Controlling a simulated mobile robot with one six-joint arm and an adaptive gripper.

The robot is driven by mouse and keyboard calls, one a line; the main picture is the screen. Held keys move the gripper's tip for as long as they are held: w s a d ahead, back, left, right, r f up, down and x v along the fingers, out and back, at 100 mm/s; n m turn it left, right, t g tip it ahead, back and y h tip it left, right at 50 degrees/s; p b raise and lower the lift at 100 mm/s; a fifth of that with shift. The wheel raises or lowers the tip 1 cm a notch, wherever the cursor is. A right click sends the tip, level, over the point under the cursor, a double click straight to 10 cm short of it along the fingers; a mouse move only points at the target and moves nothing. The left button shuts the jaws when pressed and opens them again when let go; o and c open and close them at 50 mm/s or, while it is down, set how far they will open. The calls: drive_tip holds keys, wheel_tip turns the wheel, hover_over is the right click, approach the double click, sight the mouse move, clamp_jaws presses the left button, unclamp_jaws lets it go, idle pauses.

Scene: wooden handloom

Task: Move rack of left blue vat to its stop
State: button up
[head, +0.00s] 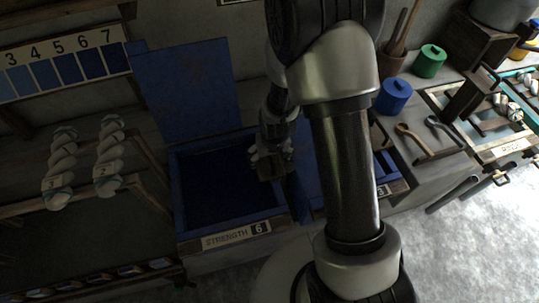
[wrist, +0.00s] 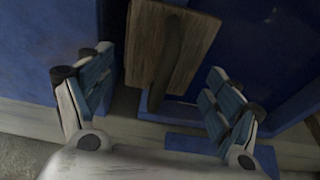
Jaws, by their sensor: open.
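The left blue vat (head: 187,205) stands with its blue lid (head: 190,90) raised; its front label reads STRENGTH 6. Its inside is dark, and no yarn or bars can be made out there. My gripper (head: 270,158) is over the vat's right side. In the wrist view my gripper (wrist: 160,105) has its two blue-padded fingers wide apart. A wooden plate with a dark bar (wrist: 190,45) lies just beyond and between the fingertips; it may be part of the rack. No contact with it shows. My arm hides much of the vat to the right.
A second blue vat, with a label (head: 383,190) reading 3, is partly behind my arm. Twisted yarn skeins (head: 62,168) hang at the left.

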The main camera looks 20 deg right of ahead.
drive_tip(key=shift+r, duration=0.1)
drive_tip(key=p+v, duration=0.1)
drive_tip(key=v, duration=0.1)
drive_tip(key=w+p+v, duration=0.1)
drive_tip(key=p+v, duration=0.3)
drive_tip(key=shift+w+r, duration=0.25)
drive_tip(key=shift+r, duration=0.25)
drive_tip(key=shift+r, duration=0.25)
drive_tip(key=s+r+t, duration=0.1)
drive_tip(key=s+r, duration=0.2)
drive_tip(key=r, duration=0.6)
drive_tip(key=s+r, duration=0.3)
drive_tip(key=r, duration=0.7)
drive_tip(key=s+r, duration=0.4)
drive_tip(key=s, duration=0.3)
drive_tip(key=s+r, duration=0.5)
drive_tip(key=s, duration=0.3)
drive_tip(key=shift+s+r+t, duration=0.25)
drive_tip(key=shift+r+t, duration=0.05)
drive_tip(key=shift+t, duration=0.1)
